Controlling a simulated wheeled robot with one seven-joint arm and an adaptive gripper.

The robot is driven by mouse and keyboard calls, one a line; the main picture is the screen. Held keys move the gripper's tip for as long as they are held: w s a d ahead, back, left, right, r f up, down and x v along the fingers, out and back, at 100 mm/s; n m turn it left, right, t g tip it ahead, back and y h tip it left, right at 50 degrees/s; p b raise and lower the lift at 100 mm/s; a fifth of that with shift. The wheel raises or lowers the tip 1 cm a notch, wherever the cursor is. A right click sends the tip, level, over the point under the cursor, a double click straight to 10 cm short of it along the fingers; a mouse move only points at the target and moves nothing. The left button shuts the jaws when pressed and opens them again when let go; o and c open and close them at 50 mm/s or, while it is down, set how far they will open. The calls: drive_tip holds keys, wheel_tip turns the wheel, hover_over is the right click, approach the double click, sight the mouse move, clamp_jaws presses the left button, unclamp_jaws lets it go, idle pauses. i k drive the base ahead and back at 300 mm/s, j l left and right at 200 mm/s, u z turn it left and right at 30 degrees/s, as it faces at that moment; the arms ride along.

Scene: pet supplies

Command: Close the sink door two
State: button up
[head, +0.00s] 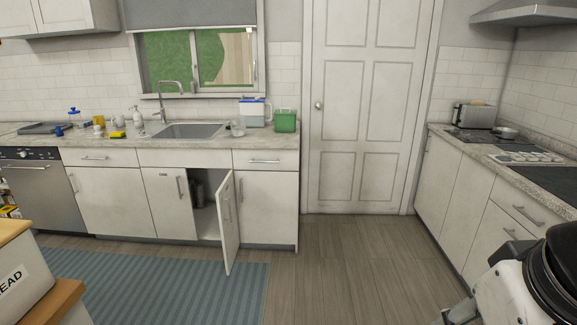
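One sink cabinet door (229,222) stands open under the sink (190,131). It is white with a vertical metal handle and swings out toward me, hinged on the right side of the opening. Dark items (198,192) show inside the cabinet, partly hidden by the door. The other sink door (170,203), to the left, is shut. Part of my white and black arm shows at the bottom right corner, far from the open door. My gripper's fingers cannot be made out in this view.
A blue striped rug (160,285) lies in front of the sink cabinet. The wooden floor (340,265) is clear right of the open door. A wooden piece with a bread box (20,275) stands at the lower left. A counter (500,165) runs along the right.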

sight(225, 196)
drive_tip(key=i+l+u, duration=0.15)
drive_tip(key=i+u, duration=0.15)
drive_tip(key=i, duration=0.25)
drive_tip(key=i+l+u, duration=0.3)
drive_tip(key=i, duration=0.25)
drive_tip(key=i+l+u, duration=0.3)
drive_tip(key=i, duration=0.2)
drive_tip(key=i+l+u, duration=0.1)
drive_tip(key=i, duration=0.3)
drive_tip(key=i+l+u, duration=0.1)
drive_tip(key=i+l, duration=0.35)
drive_tip(key=i, duration=0.3)
drive_tip(key=u, duration=0.05)
